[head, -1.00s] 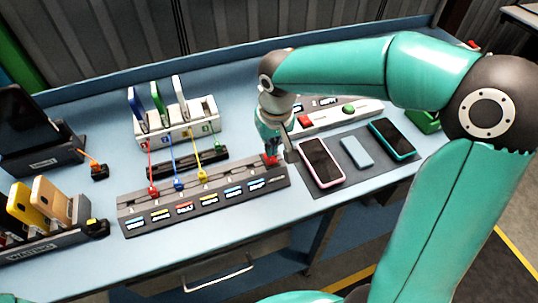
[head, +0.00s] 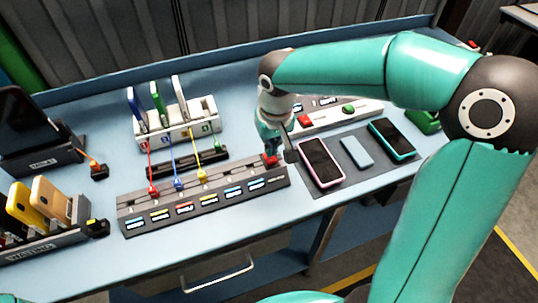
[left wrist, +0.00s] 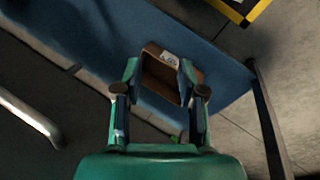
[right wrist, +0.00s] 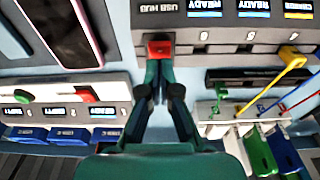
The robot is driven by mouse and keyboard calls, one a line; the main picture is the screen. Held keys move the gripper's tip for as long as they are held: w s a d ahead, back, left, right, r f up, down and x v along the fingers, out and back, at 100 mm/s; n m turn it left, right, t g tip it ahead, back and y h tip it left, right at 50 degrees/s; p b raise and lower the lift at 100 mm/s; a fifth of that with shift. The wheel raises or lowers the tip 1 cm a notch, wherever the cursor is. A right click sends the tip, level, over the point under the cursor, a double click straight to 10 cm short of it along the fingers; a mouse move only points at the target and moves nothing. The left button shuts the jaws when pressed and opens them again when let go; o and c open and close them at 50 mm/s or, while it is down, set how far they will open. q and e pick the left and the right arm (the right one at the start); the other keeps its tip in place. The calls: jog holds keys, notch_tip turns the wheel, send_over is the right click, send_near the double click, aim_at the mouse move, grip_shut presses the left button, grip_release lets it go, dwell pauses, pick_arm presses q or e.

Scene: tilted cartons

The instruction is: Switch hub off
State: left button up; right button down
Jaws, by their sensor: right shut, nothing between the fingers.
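The USB hub (head: 205,204) is a long dark grey box at the front of the blue bench, with several lit labels on its face. Its red switch (head: 271,160) is at the right end of its top; in the right wrist view the switch (right wrist: 160,47) shows beside the words USB HUB. My right gripper (head: 270,151) is shut and empty, pointing down with its tips at the red switch. The right wrist view shows the tips (right wrist: 160,64) touching or almost touching it. My left gripper (left wrist: 160,72) is open, seen only in the left wrist view.
Red, blue and yellow cables run from the hub to a white rack (head: 178,126) behind it. A grey panel with a red button (head: 305,120) and a green button stands behind my right gripper. Phones lie on a dark mat (head: 346,154) at right. A brown carton (left wrist: 160,75) is beyond my left gripper.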

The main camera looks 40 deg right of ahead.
aim_at(272, 160)
jog(key=shift+f+b, duration=1.05)
jog(key=shift+f, duration=0.2)
dwell(0.3)
jog(key=shift+r, duration=0.1)
jog(key=shift+r+p, duration=2.75)
jog(key=shift+r, duration=0.75)
jog(key=shift+s+f, duration=0.1)
